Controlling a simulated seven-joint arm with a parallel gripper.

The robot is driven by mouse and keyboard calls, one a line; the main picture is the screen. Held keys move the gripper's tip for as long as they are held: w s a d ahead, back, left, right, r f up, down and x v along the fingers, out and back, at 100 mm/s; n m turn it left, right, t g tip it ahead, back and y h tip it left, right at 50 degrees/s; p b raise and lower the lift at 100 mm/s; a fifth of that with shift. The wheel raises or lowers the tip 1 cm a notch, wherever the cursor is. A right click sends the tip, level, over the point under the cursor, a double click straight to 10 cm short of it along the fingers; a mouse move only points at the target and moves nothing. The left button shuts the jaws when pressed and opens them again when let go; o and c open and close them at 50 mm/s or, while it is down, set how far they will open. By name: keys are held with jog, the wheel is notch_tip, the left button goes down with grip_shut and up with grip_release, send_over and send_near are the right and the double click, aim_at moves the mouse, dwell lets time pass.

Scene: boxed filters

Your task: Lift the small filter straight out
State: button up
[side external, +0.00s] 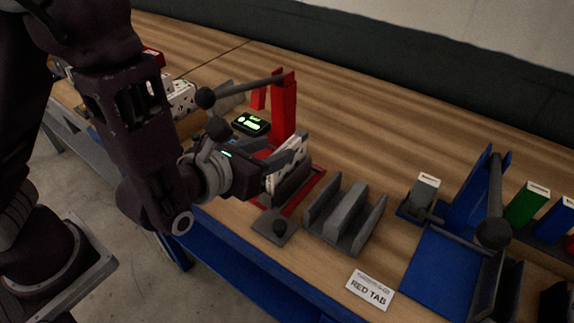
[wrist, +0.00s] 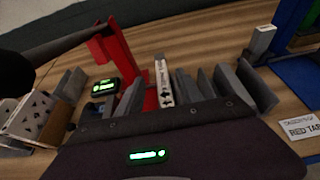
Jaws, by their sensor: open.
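The small filter (side external: 287,160), a thin white piece with dark marks, stands upright in a grey slotted holder on a red base (side external: 310,191). In the wrist view the filter (wrist: 163,82) shows as a narrow white strip with black marks, upright between grey walls. My gripper (side external: 266,181) is open, right beside the filter on its left in the side view. In the wrist view its dark body fills the bottom, and I cannot clearly tell its fingertips from the grey walls. The filter's lower part is hidden, and whether the jaws touch it cannot be told.
A red upright (side external: 283,108) with a dark lever arm (side external: 240,88) stands behind the filter. A small display (side external: 251,123) glows green.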

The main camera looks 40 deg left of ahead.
aim_at(292, 146)
jog(key=x, duration=0.7)
jog(key=shift+d+f, duration=0.15)
jog(key=shift+f, duration=0.2)
grip_shut()
